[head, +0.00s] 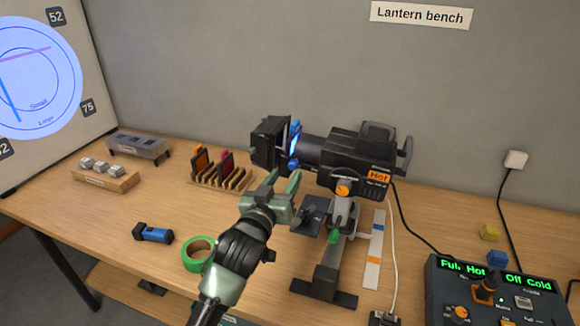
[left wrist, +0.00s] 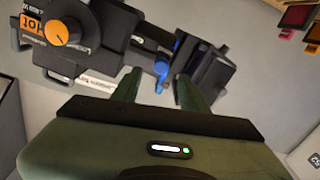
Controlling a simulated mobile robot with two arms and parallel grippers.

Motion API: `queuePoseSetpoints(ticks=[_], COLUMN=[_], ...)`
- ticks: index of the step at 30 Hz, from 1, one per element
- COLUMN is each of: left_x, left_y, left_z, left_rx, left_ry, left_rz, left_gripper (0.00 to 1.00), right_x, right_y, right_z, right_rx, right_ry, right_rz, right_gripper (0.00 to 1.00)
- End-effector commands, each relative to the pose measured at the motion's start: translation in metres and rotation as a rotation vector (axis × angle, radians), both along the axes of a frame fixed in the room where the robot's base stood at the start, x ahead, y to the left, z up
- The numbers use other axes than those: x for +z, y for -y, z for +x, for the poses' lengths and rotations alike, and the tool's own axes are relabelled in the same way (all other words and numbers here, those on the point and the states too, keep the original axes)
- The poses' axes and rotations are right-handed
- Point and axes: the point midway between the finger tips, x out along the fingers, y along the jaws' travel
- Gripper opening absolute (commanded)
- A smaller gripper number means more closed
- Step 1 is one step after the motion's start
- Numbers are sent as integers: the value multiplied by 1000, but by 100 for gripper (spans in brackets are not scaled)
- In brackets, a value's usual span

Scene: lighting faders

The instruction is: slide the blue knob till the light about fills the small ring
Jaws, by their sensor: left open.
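The blue knob (head: 293,163) sits under the lantern (head: 355,155), near its front lens end. In the left wrist view the blue knob (left wrist: 161,76) shows between my two fingers. My left gripper (head: 283,180) is open, with its fingertips just below and near the knob. The left wrist view shows the fingertips (left wrist: 157,85) apart on either side of it, and I cannot tell whether either touches. On the screen (head: 95,60) at the left, the pale blue light (head: 60,75) spreads past the rings labelled Small and Large. My right gripper is not in view.
A slotted rack of colour filters (head: 220,176), green tape (head: 198,252) and a blue torch (head: 153,233) lie left of the lantern. A control box (head: 490,300) stands at the right front. The stand base (head: 325,285) and cables are close to my arm.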

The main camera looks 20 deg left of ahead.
Motion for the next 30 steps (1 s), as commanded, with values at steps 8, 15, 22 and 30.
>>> queuePoseSetpoints(ticks=[8, 15, 22, 30], left_x=[1, -1, -1, -1], left_y=[2, 2, 2, 2], left_z=[36, 42, 41, 41], left_rx=[-1, -1, -1, -1], left_ry=[-3, -2, -3, -3], left_rz=[0, 0, 0, 0], left_gripper=[44, 44, 16, 0], right_x=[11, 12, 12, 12], right_y=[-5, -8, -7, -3], right_z=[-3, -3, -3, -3], right_rx=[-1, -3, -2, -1], right_ry=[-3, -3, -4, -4], right_rz=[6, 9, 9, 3], right_gripper=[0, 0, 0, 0])
